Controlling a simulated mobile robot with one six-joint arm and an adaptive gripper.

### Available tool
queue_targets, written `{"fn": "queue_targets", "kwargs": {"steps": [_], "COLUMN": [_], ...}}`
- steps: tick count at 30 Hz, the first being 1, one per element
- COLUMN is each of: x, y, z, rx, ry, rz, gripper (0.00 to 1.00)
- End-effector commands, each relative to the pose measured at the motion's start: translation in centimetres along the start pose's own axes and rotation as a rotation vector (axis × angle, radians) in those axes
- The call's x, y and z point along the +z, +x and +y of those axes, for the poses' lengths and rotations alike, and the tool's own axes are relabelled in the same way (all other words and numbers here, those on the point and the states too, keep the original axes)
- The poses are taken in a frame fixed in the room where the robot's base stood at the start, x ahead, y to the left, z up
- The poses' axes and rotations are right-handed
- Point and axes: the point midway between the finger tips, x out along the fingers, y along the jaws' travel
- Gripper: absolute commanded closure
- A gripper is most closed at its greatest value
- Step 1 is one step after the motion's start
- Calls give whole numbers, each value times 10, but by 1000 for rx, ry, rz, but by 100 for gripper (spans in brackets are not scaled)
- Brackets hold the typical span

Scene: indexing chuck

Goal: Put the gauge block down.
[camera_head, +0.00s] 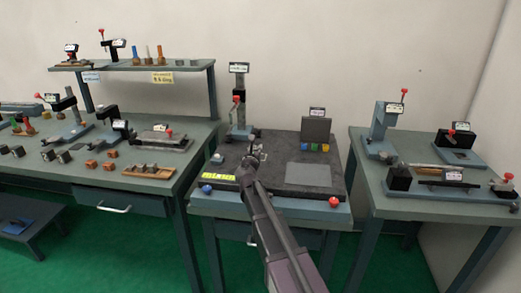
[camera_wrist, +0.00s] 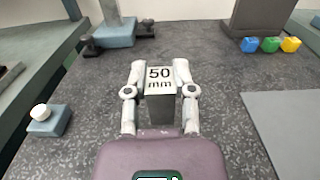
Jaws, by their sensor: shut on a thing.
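The gauge block (camera_wrist: 160,92) is a silver block marked "50 mm", seen in the wrist view between the two fingers. My gripper (camera_wrist: 160,80) is shut on it, one finger on each side. In the head view my gripper (camera_head: 258,152) is over the dark speckled plate (camera_head: 270,178) on the middle table. The block is too small to make out clearly there. From these views I cannot tell whether the block's underside touches the plate.
A blue-based stand (camera_wrist: 115,34) is beyond the gripper. A small blue block with a white knob (camera_wrist: 45,120) is at left. Several coloured blocks (camera_wrist: 270,45) sit at the far right before a dark upright block. A flat grey pad (camera_wrist: 285,125) lies at right.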

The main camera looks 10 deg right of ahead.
Motion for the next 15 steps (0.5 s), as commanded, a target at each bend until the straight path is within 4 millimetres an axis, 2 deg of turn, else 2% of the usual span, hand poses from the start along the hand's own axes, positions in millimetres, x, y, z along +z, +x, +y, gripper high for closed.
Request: {"fn": "queue_targets", "kwargs": {"steps": [1,9,15], "x": [-2,-6,-8], "y": [14,63,81], "z": [1,-1,-2], "rx": [-2,-1,0], "ry": [0,0,0], "rz": [0,0,0], "gripper": [100,100,100]}}
